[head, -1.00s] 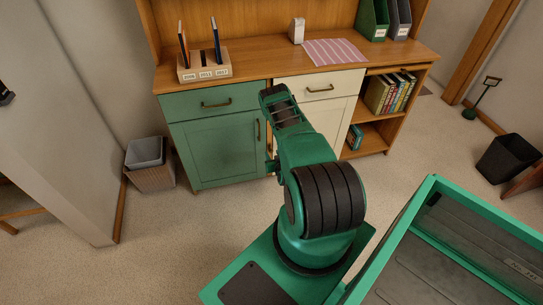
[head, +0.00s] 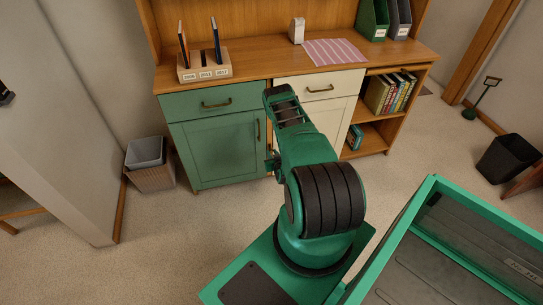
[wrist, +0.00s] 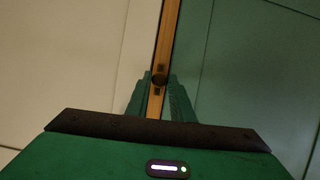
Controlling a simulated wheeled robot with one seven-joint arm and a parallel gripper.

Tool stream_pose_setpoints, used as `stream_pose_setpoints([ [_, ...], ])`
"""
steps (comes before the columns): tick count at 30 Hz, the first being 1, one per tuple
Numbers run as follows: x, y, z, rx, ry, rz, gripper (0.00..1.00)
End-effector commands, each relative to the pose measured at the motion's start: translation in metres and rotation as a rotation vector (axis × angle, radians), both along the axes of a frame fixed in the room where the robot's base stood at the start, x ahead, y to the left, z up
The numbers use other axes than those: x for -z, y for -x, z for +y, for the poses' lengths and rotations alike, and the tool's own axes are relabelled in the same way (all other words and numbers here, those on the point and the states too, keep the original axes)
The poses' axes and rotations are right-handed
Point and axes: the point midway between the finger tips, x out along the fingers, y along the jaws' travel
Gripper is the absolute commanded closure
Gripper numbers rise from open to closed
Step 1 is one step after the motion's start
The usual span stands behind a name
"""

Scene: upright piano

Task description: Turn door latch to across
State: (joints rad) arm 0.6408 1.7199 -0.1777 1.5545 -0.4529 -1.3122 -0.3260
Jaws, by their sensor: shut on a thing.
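The door latch (wrist: 159,79) is a small dark piece on the wooden strip (wrist: 168,35) between the cream door (wrist: 70,70) and the green door (wrist: 235,65) in the wrist view. My gripper (wrist: 160,94) has its two green fingers on either side of the latch and is shut on it. The fingers hide part of the latch, and its exact angle is hard to tell. In the head view the green door (head: 215,150) is shut, and my arm hides the latch and the fingertips.
A wooden desk rack (head: 203,68), a white object (head: 297,30) and a striped cloth (head: 333,51) are on the cabinet top. Open shelves with books (head: 388,92) are on the right. Bins stand on the floor at left (head: 148,165) and right (head: 507,157).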

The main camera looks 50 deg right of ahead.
Motion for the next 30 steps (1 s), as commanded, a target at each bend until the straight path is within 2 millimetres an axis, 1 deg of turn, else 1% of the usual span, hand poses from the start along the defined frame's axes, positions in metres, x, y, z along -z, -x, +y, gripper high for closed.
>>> stream_pose_setpoints([
  [8,0.0001,-0.0013,0.0029,0.002,0.131,0.080,1.00],
  [30,0.0058,-0.0047,0.0105,-0.001,0.722,0.445,1.00],
])
